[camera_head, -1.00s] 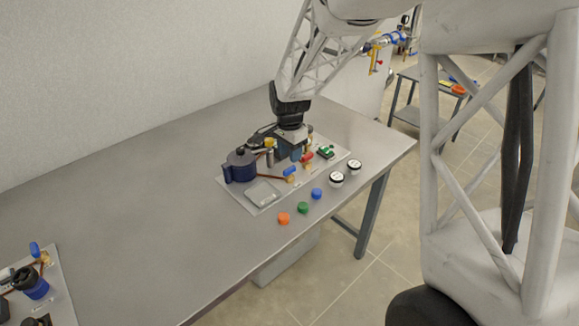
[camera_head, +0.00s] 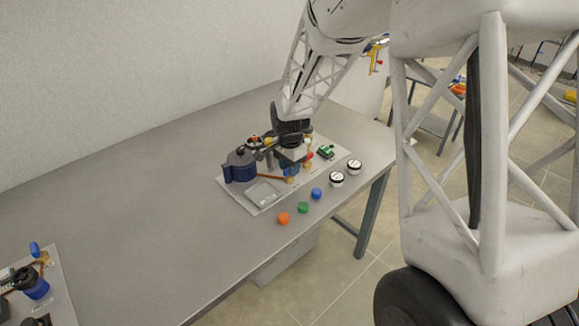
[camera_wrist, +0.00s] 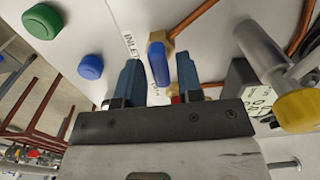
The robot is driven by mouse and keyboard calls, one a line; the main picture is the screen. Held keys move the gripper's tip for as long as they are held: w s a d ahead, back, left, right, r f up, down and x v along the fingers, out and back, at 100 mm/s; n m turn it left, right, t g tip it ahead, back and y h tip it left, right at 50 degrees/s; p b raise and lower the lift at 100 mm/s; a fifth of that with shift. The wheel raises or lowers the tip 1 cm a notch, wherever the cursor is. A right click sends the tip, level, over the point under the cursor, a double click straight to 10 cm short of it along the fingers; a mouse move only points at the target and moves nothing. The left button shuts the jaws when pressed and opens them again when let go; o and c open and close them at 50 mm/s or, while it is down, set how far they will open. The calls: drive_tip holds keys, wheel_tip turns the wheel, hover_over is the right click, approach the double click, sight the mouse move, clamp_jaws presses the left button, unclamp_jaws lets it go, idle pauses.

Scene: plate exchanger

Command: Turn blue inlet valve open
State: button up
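The blue inlet valve handle (camera_wrist: 158,64) sits on a brass fitting beside a white label reading INLET in the wrist view. My gripper (camera_wrist: 159,75) is open, with one blue finger on each side of the handle and a visible gap on both sides. In the head view my gripper (camera_head: 291,168) is low over the board (camera_head: 237,192) and largely hides the valve.
A dark blue vessel (camera_head: 240,166) and a grey plate (camera_head: 263,193) stand left of the gripper. In the wrist view a yellow knob (camera_wrist: 300,110) is close by on the right.

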clamp_jaws()
drive_tip(key=shift+n, duration=0.3)
drive_tip(key=n, duration=0.8)
drive_tip(key=shift+r+n, duration=0.1)
drive_tip(key=shift+n, duration=0.2)
drive_tip(key=n, duration=0.4)
drive_tip(key=shift+n, duration=0.3)
drive_tip(key=shift+w+n, duration=0.1)
drive_tip(key=shift+n, duration=2)
